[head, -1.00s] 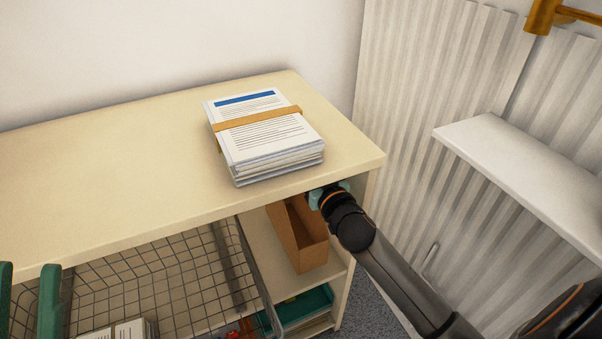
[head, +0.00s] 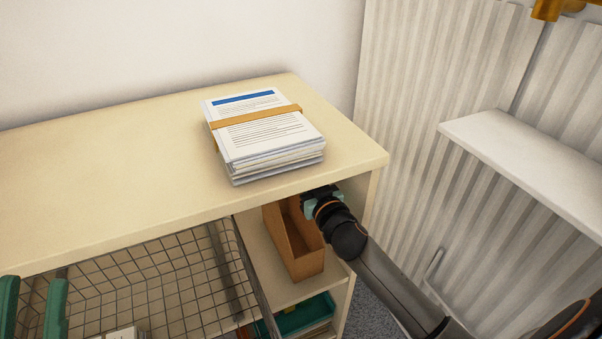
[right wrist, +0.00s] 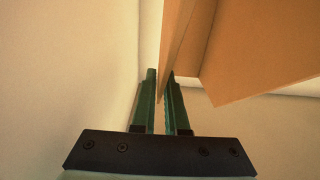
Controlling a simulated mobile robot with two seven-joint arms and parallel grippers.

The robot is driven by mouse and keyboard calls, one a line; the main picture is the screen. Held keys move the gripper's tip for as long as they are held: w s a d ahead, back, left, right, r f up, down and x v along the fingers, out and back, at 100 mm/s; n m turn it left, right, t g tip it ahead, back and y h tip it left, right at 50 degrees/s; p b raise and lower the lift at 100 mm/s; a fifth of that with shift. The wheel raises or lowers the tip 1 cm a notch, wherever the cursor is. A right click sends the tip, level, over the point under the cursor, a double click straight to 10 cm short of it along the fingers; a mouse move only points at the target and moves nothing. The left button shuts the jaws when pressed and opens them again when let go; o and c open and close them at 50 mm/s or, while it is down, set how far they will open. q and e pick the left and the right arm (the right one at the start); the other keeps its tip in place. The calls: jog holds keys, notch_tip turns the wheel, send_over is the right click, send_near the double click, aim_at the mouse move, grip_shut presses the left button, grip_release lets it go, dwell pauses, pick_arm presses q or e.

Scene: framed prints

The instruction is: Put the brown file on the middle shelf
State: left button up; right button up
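The brown file (head: 303,257) is an open-topped box standing in the right-hand bay, at the middle shelf (head: 318,287); whether its base touches the shelf is unclear. My right gripper (head: 312,203) is at its upper right edge, under the overhanging top. In the right wrist view the brown file (right wrist: 190,50) fills the upper right, and its wall runs between the close-set green fingertips of the right gripper (right wrist: 160,75). The fingers are shut on that wall. My left gripper (head: 32,288) is open and empty at the lower left, over the wire basket.
A strapped stack of papers (head: 262,140) lies on the cabinet top (head: 110,180). A wire basket (head: 180,275) sticks out left of the bay. A teal tray (head: 308,313) is below the file. A white ledge (head: 520,165) juts out at right.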

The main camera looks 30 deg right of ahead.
jog(key=o, duration=0.3)
jog(key=s+p, duration=0.1)
jog(key=s, duration=0.7)
jog(key=s+p, duration=0.1)
jog(key=s, duration=0.3)
jog(key=shift+a+r+p, duration=0.2)
jog(key=shift+a+p, duration=0.1)
jog(key=shift+a, duration=0.05)
